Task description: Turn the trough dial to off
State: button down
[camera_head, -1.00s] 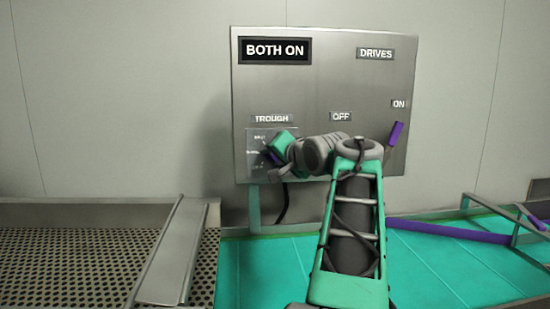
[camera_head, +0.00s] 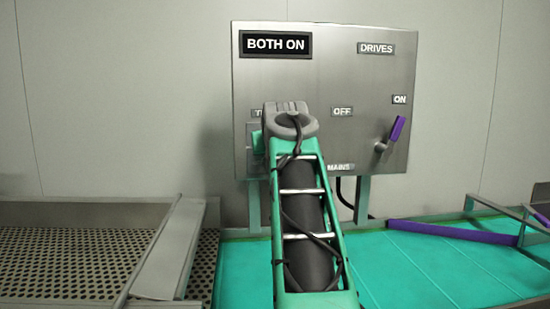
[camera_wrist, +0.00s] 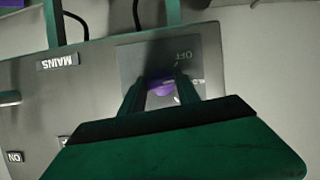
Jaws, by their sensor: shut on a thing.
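The trough dial (camera_wrist: 160,87) is purple and sits on a grey square plate (camera_wrist: 131,60) on the steel control panel (camera_head: 345,75). My gripper (camera_wrist: 160,80) is shut on the dial, one finger on either side of it, in the wrist view. That view shows the panel upside down, with an OFF mark (camera_wrist: 184,56) on the plate beyond the fingers. The dial's exact pointing is hard to read. In the head view my arm hides the dial and most of the TROUGH label; only a green bit of my gripper shows at the panel's left.
The panel display (camera_head: 276,44) reads BOTH ON. A purple-handled lever (camera_head: 397,130) stands at the panel's right below an ON label, its handle tilted up right. A perforated trough bed (camera_head: 70,255) lies at left, a green surface (camera_head: 440,265) at right.

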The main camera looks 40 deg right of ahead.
jog(key=shift+a+n+g+h+p, duration=0.1)
jog(key=shift+n+g+h+p, duration=0.2)
jog(key=shift+n+h, duration=0.8)
jog(key=shift+n+g+h+p, duration=0.15)
jog(key=shift+n+g+h, duration=0.25)
jog(key=shift+n, duration=1.2)
jog(key=c, duration=0.9)
grip_release()
